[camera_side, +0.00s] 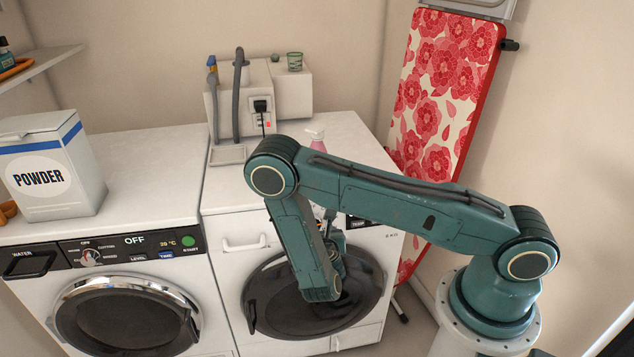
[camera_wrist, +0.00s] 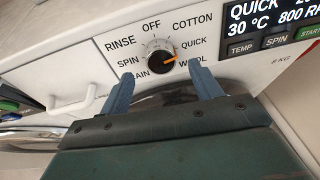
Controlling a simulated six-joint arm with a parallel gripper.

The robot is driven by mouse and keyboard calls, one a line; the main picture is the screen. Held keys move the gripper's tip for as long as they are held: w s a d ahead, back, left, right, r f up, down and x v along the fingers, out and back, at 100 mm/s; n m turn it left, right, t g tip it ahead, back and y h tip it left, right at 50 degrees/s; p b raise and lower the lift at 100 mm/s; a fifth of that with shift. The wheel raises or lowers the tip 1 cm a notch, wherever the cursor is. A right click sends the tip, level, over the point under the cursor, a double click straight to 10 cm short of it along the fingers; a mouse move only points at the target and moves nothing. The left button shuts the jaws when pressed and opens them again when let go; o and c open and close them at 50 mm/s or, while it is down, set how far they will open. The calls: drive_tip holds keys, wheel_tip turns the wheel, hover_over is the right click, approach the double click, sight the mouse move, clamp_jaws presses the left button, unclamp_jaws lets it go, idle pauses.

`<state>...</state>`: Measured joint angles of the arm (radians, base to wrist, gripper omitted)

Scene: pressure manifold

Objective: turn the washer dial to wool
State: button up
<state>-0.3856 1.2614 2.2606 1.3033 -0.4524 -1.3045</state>
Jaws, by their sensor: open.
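The washer dial (camera_wrist: 160,57) is a dark knob with an orange pointer on a light, ticked ring, in the wrist view's upper middle. Its pointer faces right, between the QUICK (camera_wrist: 194,43) and WOOL (camera_wrist: 190,60) labels. The panel display (camera_wrist: 277,16) reads QUICK, 30 °C. My gripper (camera_wrist: 161,69) is open and empty, its blue-grey fingertips spread to the left and right of the dial, slightly below it in the picture. Contact with the knob does not show. In the side view, my arm hides the dial on the right-hand washer (camera_side: 228,222).
The washer's white handle (camera_wrist: 88,103) sticks out left of the dial. The round dark door (camera_side: 290,300) lies below the panel. A second washer with its own dial (camera_side: 91,257) stands at left, under a POWDER box (camera_side: 50,170). A floral ironing board (camera_side: 445,90) leans at right.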

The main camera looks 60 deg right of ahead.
drive_tip(key=shift+x, duration=2.05)
drive_tip(key=c, duration=1)
drive_tip(key=shift+m, duration=0.3)
drive_tip(key=m, duration=0.4)
drive_tip(key=shift+s+d+t+y, duration=0.1)
drive_tip(key=shift+d+t+y, duration=0.05)
drive_tip(key=shift+t+y, duration=0.25)
drive_tip(key=m+t, duration=0.1)
drive_tip(key=m, duration=0.4)
drive_tip(key=shift+y, duration=0.3)
